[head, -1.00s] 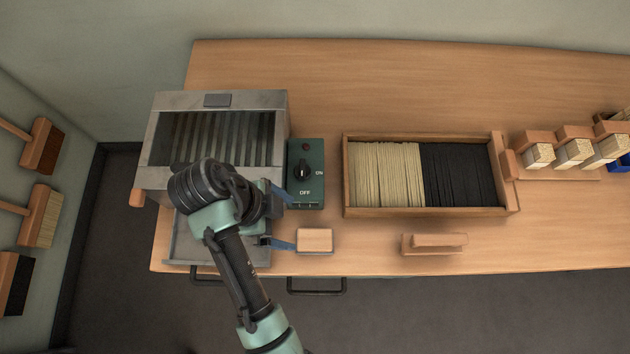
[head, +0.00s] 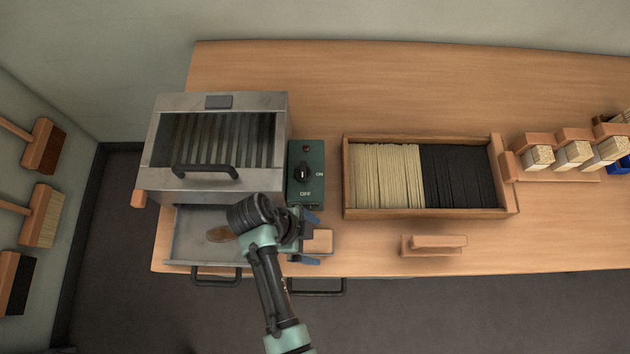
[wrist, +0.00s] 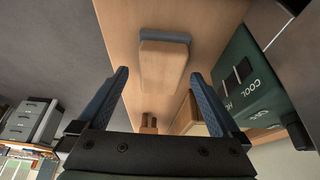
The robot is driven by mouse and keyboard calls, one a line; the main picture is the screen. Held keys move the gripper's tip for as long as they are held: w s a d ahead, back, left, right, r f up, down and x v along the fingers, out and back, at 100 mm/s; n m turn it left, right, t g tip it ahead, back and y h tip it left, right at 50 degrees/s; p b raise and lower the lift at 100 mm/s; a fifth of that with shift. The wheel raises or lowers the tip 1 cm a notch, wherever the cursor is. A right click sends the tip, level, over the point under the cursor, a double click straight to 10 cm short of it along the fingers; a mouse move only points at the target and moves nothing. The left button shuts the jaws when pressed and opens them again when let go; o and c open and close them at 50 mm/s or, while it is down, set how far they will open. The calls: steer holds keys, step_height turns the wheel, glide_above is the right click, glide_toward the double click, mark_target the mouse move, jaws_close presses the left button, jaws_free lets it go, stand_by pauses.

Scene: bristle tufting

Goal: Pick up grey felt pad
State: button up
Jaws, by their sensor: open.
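The grey felt pad (wrist: 165,36) shows in the wrist view as a grey-blue layer against a light wooden block (wrist: 163,68). In the head view the block (head: 321,241) sits near the table's front edge, partly hidden by my gripper. My gripper (head: 318,240) is open, with one blue finger on the far side of the block and one on the near side. In the wrist view the block lies ahead between the two fingers (wrist: 160,75), with nothing held. I cannot tell whether the fingers touch it.
A dark green control box (head: 305,172) stands just behind my gripper. A bristle box (head: 400,212) and a wooden block (head: 433,244) are at right.

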steer(key=shift+x, duration=0.85)
steer(key=shift+r, duration=0.1)
steer(key=c, duration=1.4)
step_height(320, 180, up, 10)
steer(key=o, duration=0.7)
steer(key=c, duration=0.5)
steer(key=shift+o, duration=0.2)
steer(key=shift+w+a, duration=0.1)
steer(key=shift+a, duration=0.05)
